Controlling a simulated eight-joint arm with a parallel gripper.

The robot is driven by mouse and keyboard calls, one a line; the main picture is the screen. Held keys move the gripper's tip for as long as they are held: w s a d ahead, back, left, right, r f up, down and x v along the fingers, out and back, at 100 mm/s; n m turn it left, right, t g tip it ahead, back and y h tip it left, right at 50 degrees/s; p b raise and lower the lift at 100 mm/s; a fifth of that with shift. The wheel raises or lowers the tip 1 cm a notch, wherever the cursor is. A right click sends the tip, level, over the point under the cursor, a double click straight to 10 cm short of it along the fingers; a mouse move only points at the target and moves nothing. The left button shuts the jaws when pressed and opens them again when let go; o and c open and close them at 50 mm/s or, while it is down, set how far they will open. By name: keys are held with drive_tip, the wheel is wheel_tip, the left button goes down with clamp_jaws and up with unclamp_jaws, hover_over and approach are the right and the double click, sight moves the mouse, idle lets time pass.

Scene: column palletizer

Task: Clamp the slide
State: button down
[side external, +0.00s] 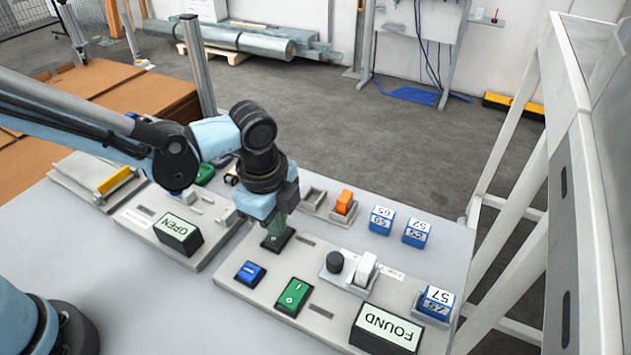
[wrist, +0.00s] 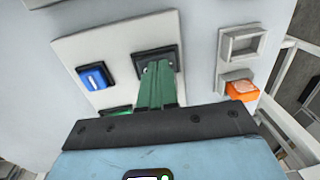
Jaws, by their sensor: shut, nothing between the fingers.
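My gripper (side external: 277,236) points down with its green fingers together, its tips at a black square fitting (side external: 279,243) on the grey control panel (side external: 320,318). In the wrist view the shut fingers (wrist: 157,74) reach into or onto the black-framed fitting (wrist: 139,57); they hide its middle, and I cannot tell how firmly they touch. A black knob (side external: 334,262) and a white block (side external: 363,269) stand on a light bracket on this panel. I cannot tell which part is the slide. A left panel carries an OPEN display (side external: 179,234).
A blue switch (side external: 250,273), green switch (side external: 294,296) and FOUND display (side external: 385,328) are close by. An orange block (side external: 345,203) sits in a holder beside an empty holder (side external: 313,200). Blue numbered blocks (side external: 382,219) stand right. A white frame (side external: 510,170) borders the table's right.

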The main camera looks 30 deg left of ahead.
idle(0.3)
wheel_tip(320, 180, up, 14)
drive_tip(key=w, duration=0.2)
idle(0.5)
drive_tip(key=shift+f, duration=0.1)
drive_tip(key=s+a+f+n+t, duration=0.2)
drive_tip(key=s+a+n+t, duration=0.1)
drive_tip(key=a+n, duration=0.6)
drive_tip(key=s+a+f+n+t, duration=0.1)
drive_tip(key=s+a+n, duration=0.3)
drive_tip(key=a+n, duration=0.5)
drive_tip(key=shift+s+a+f+t, duration=0.2)
drive_tip(key=shift+s+f+t, duration=0.15)
drive_tip(key=shift+t, duration=0.55)
